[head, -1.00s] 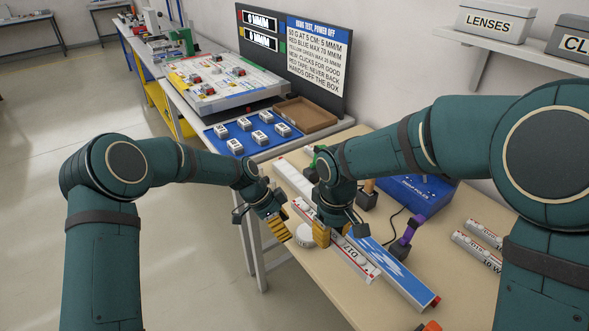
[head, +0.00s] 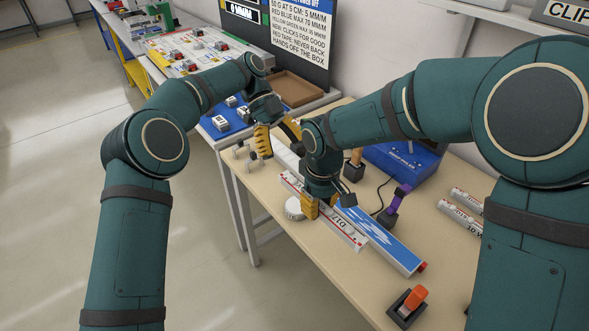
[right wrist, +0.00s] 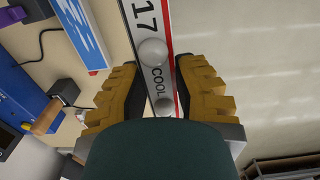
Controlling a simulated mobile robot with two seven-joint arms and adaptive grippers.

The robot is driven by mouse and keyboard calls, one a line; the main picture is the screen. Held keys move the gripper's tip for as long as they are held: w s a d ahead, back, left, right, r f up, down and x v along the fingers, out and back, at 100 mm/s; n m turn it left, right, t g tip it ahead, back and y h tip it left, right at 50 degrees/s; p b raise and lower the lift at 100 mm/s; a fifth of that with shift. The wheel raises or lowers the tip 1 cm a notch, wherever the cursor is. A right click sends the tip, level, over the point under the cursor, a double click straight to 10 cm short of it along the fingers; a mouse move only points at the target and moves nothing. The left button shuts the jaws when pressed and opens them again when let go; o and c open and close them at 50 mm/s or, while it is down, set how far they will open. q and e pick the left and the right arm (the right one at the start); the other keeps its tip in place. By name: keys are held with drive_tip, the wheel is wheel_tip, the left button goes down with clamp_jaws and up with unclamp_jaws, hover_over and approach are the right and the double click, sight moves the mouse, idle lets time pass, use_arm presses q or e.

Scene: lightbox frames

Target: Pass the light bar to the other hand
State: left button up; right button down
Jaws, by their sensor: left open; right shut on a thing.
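The light bar (head: 345,234) is a long white bar with red edging and the mark D17. In the right wrist view it (right wrist: 145,22) also shows the word COOL. My right gripper (head: 314,208) is shut on the bar near its far part, with one yellow finger on each side. I cannot tell whether the bar is off the table. My left gripper (head: 277,138) is open and empty, beyond the right gripper and above the table's far end. Part of the bar is hidden behind the right gripper.
A blue and white box (head: 385,243) lies right beside the bar. A white round piece (head: 294,209) is to its left. The table's front left is clear.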

sight(299, 181)
use_arm(q)
drive_tip(key=x, duration=1.1)
clamp_jaws()
use_arm(e)
drive_tip(key=c, duration=0.7)
unclamp_jaws()
drive_tip(key=shift+c, duration=0.2)
wheel_tip(299, 181, up, 12)
